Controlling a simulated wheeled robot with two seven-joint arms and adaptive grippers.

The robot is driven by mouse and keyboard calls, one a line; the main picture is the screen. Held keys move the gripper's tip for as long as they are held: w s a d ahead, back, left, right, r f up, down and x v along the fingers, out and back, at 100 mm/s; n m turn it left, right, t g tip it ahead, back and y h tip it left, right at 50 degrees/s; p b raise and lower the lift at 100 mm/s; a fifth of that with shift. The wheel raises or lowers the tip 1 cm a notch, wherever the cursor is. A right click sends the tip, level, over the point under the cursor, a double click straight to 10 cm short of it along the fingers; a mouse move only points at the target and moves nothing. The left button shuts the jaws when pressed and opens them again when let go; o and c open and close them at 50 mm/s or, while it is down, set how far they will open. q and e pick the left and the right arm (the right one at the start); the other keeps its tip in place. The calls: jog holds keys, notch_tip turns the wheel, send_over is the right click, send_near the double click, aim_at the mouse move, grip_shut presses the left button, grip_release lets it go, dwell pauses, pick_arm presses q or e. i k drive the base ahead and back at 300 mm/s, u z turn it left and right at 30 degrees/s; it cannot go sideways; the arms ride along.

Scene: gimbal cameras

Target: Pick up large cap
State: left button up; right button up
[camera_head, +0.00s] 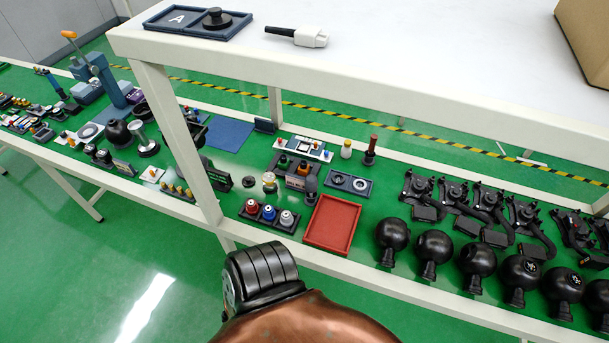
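A wide black round cap-like piece with a raised knob (216,19) sits in the right half of a dark blue tray (243,28) on the upper white shelf. The tray's left half is marked with a white letter A. I cannot tell for sure whether this piece is the large cap. Smaller coloured capped pieces (269,213) stand in a dark holder on the lower green bench. A copper and black part of my own arm shows at the bottom centre. Neither gripper is in view.
A white connector with a black cable end (299,37) lies right of the tray, and a cardboard box (588,38) stands at the far right. Below are a red tray (333,250) and several black spheres (434,246). The shelf's middle is bare; its front edge and post stand before the bench.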

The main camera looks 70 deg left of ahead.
aim_at(249, 181)
jog(key=u, duration=2.8)
jog(key=k, duration=0.5)
